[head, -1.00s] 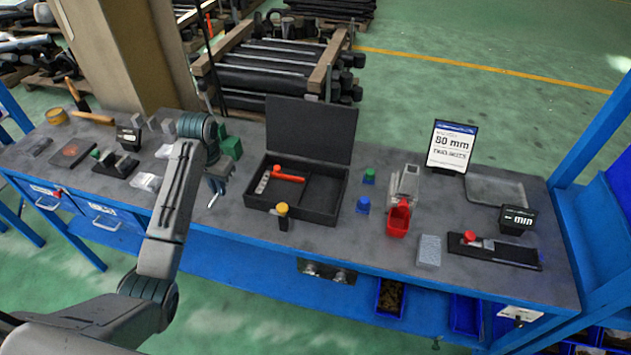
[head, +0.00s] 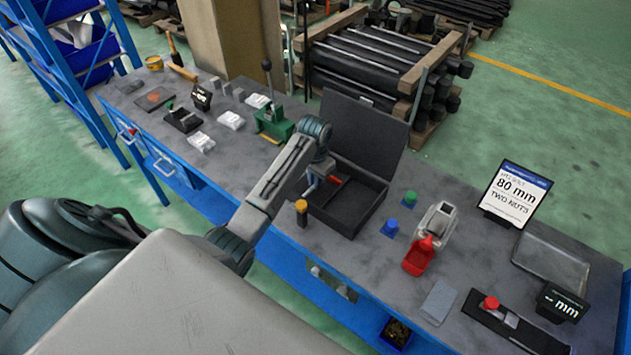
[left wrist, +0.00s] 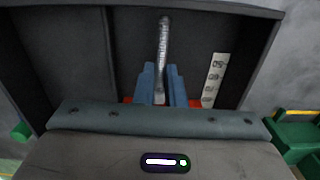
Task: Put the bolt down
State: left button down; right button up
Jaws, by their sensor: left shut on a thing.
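My left gripper (left wrist: 163,88) is shut on the bolt (left wrist: 163,45), a silver threaded rod that points away from the gripper in the left wrist view. In the head view my left gripper (head: 312,184) is at the left part of the open black case (head: 347,218), and the bolt is hidden there. In the left wrist view the bolt is over one of the case's compartments, between dark walls (left wrist: 108,60). I cannot tell whether it touches the floor. My right gripper is not in view.
A red-handled tool (head: 335,181) and a pale marked strip (left wrist: 213,80) lie in the case. The raised lid (head: 362,130) stands behind. A yellow-topped post (head: 301,207) is in front. Blue (head: 390,228) and green (head: 410,199) pieces and a red bin (head: 420,256) stand to the right.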

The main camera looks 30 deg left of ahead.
pick_arm(q)
jog(key=shift+f, duration=0.8)
jog(key=shift+a+f, duration=0.1)
jog(key=shift+a, duration=0.1)
jog(key=shift+f, duration=0.1)
jog(key=c, duration=1.5)
grip_release()
jog(key=shift+s, duration=0.1)
jog(key=shift+r, duration=0.25)
notch_tip(320, 180, up, 6)
jog(key=b, duration=0.3)
jog(key=shift+r, duration=0.1)
notch_tip(320, 180, up, 6)
jog(key=p, duration=0.3)
jog(key=shift+f, duration=0.2)
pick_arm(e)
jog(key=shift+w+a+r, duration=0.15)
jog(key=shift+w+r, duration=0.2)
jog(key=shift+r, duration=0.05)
